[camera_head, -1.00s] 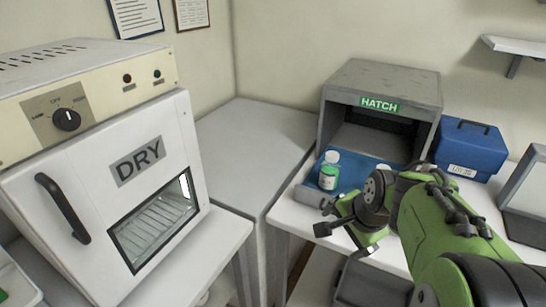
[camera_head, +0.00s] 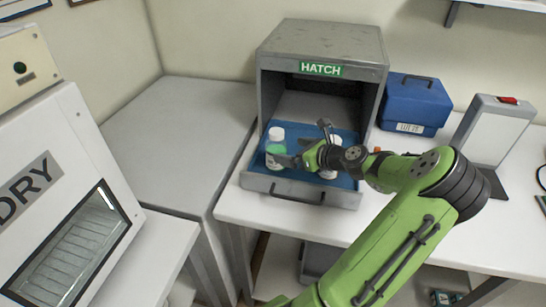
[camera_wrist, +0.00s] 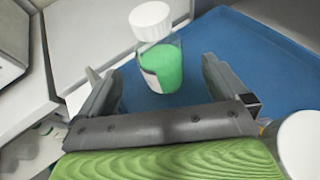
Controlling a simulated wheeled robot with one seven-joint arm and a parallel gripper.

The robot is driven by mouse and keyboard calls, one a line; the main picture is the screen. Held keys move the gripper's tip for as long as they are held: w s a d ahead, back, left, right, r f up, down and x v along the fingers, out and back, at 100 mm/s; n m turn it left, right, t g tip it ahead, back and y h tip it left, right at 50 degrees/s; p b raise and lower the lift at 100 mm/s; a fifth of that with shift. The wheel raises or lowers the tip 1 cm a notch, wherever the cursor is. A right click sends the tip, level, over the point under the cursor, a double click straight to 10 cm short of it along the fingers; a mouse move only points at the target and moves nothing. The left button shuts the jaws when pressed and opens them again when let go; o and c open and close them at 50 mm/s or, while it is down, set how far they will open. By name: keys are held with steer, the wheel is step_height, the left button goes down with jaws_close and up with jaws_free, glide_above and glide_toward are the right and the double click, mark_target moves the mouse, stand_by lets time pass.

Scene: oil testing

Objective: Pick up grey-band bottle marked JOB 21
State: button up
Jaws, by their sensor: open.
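A white-capped bottle with green on its body (camera_head: 276,148) stands on the blue tray liner in front of the hatch. In the wrist view this bottle (camera_wrist: 165,62) is upright ahead of my open fingers, with a pale label on its left side. A second white-capped bottle (camera_head: 333,171) stands to its right, mostly hidden behind my gripper. Its white cap (camera_wrist: 302,145) shows at the lower right of the wrist view. My gripper (camera_head: 301,146) is open and empty, close to the green bottle. I cannot make out a grey band or JOB 21 on either bottle.
The grey hatch (camera_head: 322,45) rises behind the pulled-out tray (camera_head: 290,192), which has a front handle. A blue case (camera_head: 415,103) and a grey-white panel (camera_head: 492,130) stand to the right. A DRY oven (camera_head: 60,200) is at left. The left counter (camera_head: 180,130) is clear.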

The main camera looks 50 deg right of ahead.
mark_target(276, 147)
steer(key=shift+w+f, duration=0.3)
steer(key=shift+w, duration=0.3)
steer(key=b+x, duration=0.1)
steer(key=x, duration=0.5)
steer(key=shift+w, duration=0.15)
